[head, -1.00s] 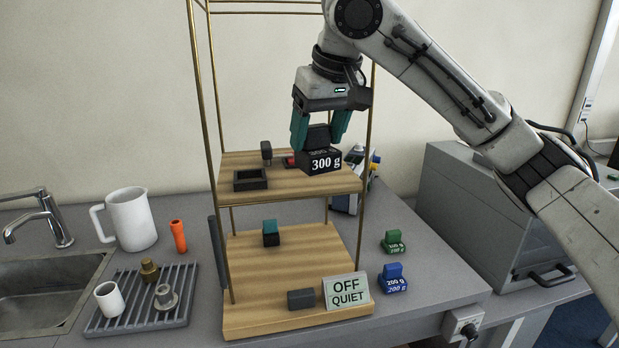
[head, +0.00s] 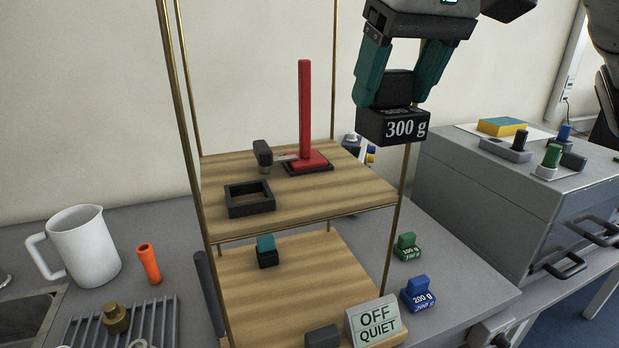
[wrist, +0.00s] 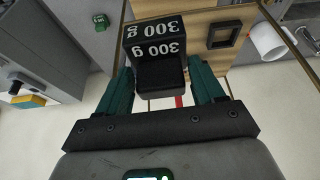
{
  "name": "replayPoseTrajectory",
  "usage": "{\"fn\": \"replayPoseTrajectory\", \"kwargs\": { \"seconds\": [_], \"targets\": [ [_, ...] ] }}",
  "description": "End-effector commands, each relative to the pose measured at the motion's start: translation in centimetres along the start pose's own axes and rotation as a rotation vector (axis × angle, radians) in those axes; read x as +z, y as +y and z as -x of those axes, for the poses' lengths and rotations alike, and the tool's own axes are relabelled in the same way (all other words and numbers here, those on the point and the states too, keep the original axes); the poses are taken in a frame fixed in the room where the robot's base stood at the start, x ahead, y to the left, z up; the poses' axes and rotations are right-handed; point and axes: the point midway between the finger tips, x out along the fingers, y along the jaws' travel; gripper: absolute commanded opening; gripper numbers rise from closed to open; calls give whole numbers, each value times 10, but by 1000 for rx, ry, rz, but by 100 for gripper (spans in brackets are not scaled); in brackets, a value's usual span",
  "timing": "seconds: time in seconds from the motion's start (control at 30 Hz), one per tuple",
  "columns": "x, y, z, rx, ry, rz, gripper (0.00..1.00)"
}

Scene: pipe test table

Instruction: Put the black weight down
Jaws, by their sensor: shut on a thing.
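The black weight (head: 392,126) is marked "300 g". My gripper (head: 404,88) is shut on its upper block with two teal fingers and holds it in the air, right of the upper wooden shelf (head: 340,190). In the wrist view the black weight (wrist: 155,48) sits between the fingertips, its label upside down. The green weight (head: 407,248) and the blue "200 g" weight (head: 418,294) stand on the grey bench to the right of the rack.
The upper shelf carries a black square frame (head: 250,198) and a red post (head: 305,110). A brass upright (head: 398,215) stands below my gripper. The lower shelf holds a teal-and-black block (head: 266,251) and an "OFF QUIET" sign (head: 374,320). A grey case (head: 500,190) stands right.

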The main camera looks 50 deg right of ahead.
Motion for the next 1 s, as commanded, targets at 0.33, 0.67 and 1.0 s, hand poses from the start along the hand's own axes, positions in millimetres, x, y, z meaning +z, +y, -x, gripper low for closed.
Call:
{"fn": "replayPoseTrajectory", "kwargs": {
  "seconds": [0.33,0.67,1.0],
  "targets": [
    [-25,-16,-33,5,-4,-20,25],
    [-62,-39,-98,5,-4,-21,25],
    [-72,-47,-133,6,0,-23,25]
  ]
}}
